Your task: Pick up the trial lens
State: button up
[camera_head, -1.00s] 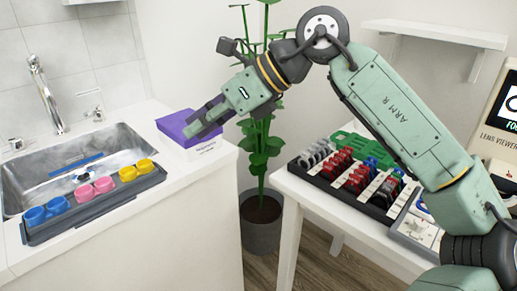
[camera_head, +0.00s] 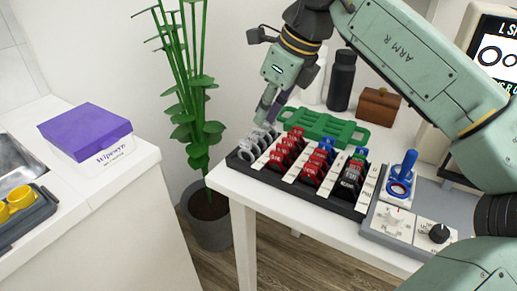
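Several trial lenses stand in rows in a black tray (camera_head: 320,200) on the white table: grey-rimmed ones (camera_head: 258,144) at the left end, red ones (camera_head: 287,150) in the middle, and some blue and green ones farther right. A blue ring with a blue handle (camera_head: 404,168) sits apart on a white plate right of the tray. Which one is meant by the trial lens, I cannot tell. My gripper (camera_head: 267,112) points down just above and behind the grey lenses. Its fingers are seen nearly edge-on, so their opening is unclear, and no lens shows in them.
A green slotted rack (camera_head: 322,124) lies behind the tray. A dark bottle (camera_head: 341,82) and a brown wooden box (camera_head: 378,106) stand at the back. A control panel (camera_head: 407,225) is at right. A potted plant (camera_head: 208,205) fills the gap beside the counter with the purple-lidded box (camera_head: 88,128).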

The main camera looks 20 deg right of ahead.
aim_at(259, 129)
jog(key=b+x, duration=0.2)
jog(key=x, duration=0.1)
jog(key=b+x, duration=0.1)
jog(key=shift+s+d+f+b, duration=0.1)
jog(key=shift+s+f+b, duration=0.1)
jog(key=shift+f+b, duration=0.25)
jog(key=shift+w+f, duration=0.15)
jog(key=shift+f, duration=0.2)
jog(key=shift+r, duration=0.1)
grip_shut()
